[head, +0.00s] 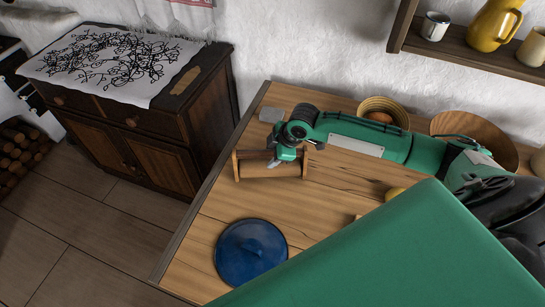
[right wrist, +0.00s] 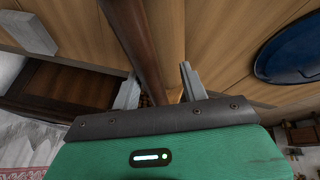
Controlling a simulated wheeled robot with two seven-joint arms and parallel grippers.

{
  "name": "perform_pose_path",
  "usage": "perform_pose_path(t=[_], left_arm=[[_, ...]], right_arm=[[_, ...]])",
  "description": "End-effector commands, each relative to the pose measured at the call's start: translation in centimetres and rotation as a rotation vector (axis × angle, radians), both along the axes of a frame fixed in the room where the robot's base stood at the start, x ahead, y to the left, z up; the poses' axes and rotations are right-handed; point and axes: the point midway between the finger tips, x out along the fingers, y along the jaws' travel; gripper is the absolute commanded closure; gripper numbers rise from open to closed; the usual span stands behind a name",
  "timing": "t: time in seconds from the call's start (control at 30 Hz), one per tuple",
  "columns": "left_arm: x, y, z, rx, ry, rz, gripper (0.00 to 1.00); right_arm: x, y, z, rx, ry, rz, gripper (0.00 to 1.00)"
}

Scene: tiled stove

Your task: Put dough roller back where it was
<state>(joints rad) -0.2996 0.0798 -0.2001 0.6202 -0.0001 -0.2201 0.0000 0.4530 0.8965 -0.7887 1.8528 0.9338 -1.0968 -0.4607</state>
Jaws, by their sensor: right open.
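The dough roller (head: 258,168) appears as a brown wooden cylinder lying level between two upright wooden end pieces of a small rack (head: 236,166) on the table. My right gripper (head: 283,160) is above it and hides part of its middle. In the right wrist view the dark brown roller (right wrist: 135,40) runs between the two fingers of the open right gripper (right wrist: 160,86). I cannot tell whether the fingers touch it. My left gripper is not in view.
A blue lid (head: 250,252) lies nearer on the wooden table (head: 205,240). A grey block (head: 271,114) sits near the left edge. A cabinet (head: 150,150) stands left.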

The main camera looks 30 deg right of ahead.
Motion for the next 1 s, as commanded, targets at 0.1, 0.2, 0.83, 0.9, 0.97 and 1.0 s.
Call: perform_pose_path(t=[0.1,0.2,0.83,0.9,0.97,1.0], left_arm=[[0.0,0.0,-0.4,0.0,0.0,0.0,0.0],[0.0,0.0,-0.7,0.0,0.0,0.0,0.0],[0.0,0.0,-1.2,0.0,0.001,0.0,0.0],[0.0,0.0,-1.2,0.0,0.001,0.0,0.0],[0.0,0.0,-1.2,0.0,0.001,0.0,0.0],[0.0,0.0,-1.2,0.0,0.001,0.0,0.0]], right_arm=[[-0.9,-0.9,2.1,-0.004,-0.003,0.001,0.56],[-1.6,-1.6,4.3,-0.005,-0.003,0.0,0.56],[-3.9,-3.3,10.4,-0.002,0.0,-0.001,0.56],[-3.9,-3.3,10.4,-0.002,0.0,-0.001,0.56],[-3.8,-3.3,10.4,-0.002,0.0,-0.001,0.56],[-3.8,-3.3,10.4,-0.002,0.0,-0.001,0.56]])
